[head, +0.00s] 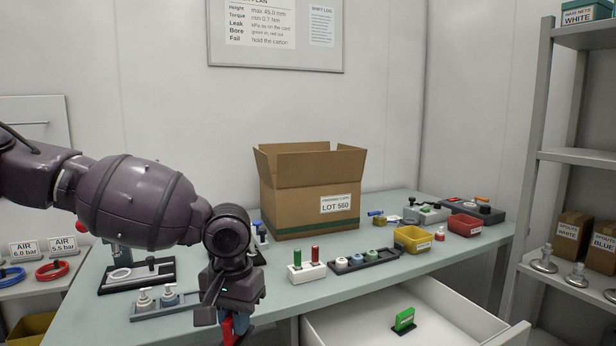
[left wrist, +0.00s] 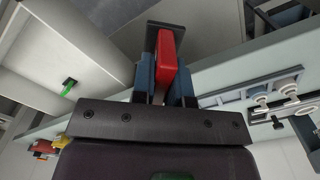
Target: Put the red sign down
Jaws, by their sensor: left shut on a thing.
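The red sign (left wrist: 167,62) is between the two blue fingers of my left gripper (left wrist: 164,84), with a dark plate-like part showing at its far end. In the head view, my left gripper (head: 228,322) is low, by the near edge of the table, and only a little of the red sign (head: 228,328) shows at the picture's bottom. The gripper is shut on the sign. The sign's lower part is cut off in the head view, and its lettering cannot be read. My right gripper is not in view.
An open drawer (head: 452,296) holds a standing green sign (head: 404,319). On the table (head: 275,290) are a large open carton (head: 290,195), a tray of pump tops (head: 170,304), a white block with green and red pegs (head: 306,272), and yellow (head: 412,240) and red (head: 466,225) bins.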

